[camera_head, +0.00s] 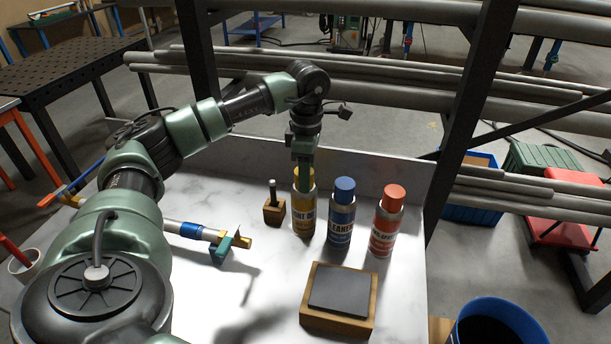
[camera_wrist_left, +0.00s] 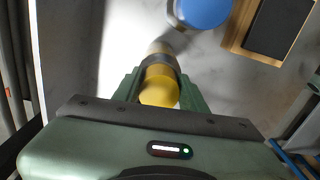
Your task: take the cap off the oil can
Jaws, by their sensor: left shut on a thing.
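The oil can (camera_head: 303,222), yellow with a dark label reading partly "OIL", stands upright at the left of a row of three cans. Its yellow cap (camera_wrist_left: 159,90) is between the fingers of my left gripper (camera_wrist_left: 159,92), which comes down from above and is shut on it. In the head view the left gripper (camera_head: 303,178) covers much of the can's top. The cap looks in line with the can; whether it is loose cannot be seen. My right gripper is not in view.
A blue-capped can (camera_head: 342,215) and a red-capped can (camera_head: 386,222) stand close to the right. A wooden block with a dark pad (camera_head: 340,290) lies in front. A small wooden holder (camera_head: 274,211) is just left. A metal tool (camera_head: 195,231) lies further left.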

